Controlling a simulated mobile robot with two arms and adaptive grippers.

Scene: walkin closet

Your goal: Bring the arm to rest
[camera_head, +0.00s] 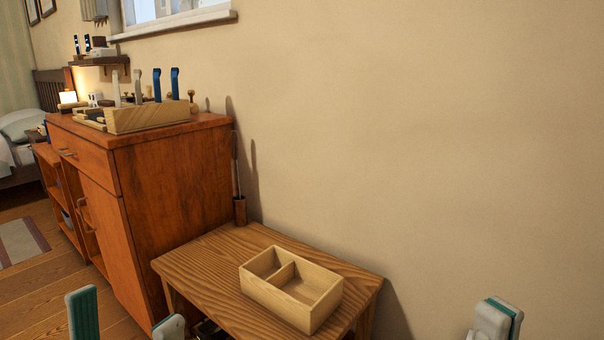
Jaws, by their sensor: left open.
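My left gripper (127,318) is at the lower left edge of the head view. Its two green-and-grey fingers stand apart with nothing between them, in front of the small wooden table (212,268). Part of my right gripper (495,319) shows at the bottom right, to the right of the table. Only the end of one grey-and-green finger piece is visible there, so its opening is hidden. Both arms are below the picture. A light wooden box (318,311) with compartments sits on the table, apart from both grippers, and looks empty.
A reddish-brown cabinet (170,185) stands left of the table, with a wooden organizer (150,117) holding upright tools on top. A thin rod stands in a copper-coloured holder (240,210) behind the table. The beige wall (430,130) closes off the right. Wooden floor (55,290) is open at left.

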